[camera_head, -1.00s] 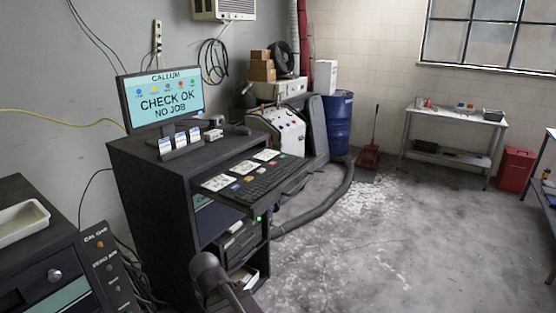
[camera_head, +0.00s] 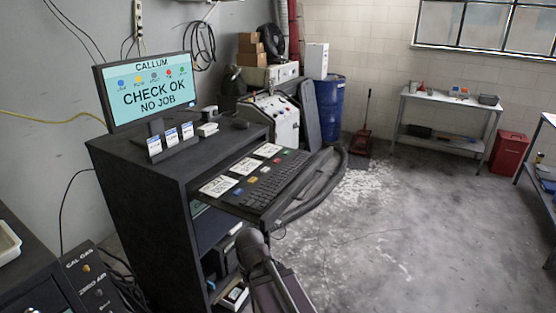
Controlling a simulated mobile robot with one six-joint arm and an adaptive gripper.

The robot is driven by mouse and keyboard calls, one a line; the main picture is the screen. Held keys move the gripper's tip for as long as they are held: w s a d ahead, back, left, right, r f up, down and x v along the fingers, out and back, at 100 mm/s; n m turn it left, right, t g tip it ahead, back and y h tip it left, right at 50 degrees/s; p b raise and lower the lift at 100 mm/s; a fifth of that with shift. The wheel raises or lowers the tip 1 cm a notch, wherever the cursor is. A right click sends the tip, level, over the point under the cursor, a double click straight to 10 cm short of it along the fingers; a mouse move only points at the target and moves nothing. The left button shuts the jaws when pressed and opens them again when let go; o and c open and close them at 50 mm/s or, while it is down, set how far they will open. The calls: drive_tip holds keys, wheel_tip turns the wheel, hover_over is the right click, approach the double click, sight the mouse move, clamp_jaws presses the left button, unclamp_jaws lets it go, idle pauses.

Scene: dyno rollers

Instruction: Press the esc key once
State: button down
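A black keyboard (camera_head: 277,187) lies on a pull-out shelf of a dark cabinet (camera_head: 150,195). A row of coloured keys or buttons runs along its side nearer the monitor, with white cards beside them. The key labels are too small to read, so I cannot tell which key is esc. The monitor (camera_head: 152,92) on the cabinet shows "CALLUM", "CHECK OK" and "NO JOB", with several coloured dots. A dark rounded part of my arm shows at the bottom centre, in front of the cabinet's lower shelves. My gripper is not visible.
A dark hose (camera_head: 325,195) curves behind the keyboard shelf. A control box (camera_head: 88,280) is at lower left. A blue barrel (camera_head: 329,104) stands behind.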

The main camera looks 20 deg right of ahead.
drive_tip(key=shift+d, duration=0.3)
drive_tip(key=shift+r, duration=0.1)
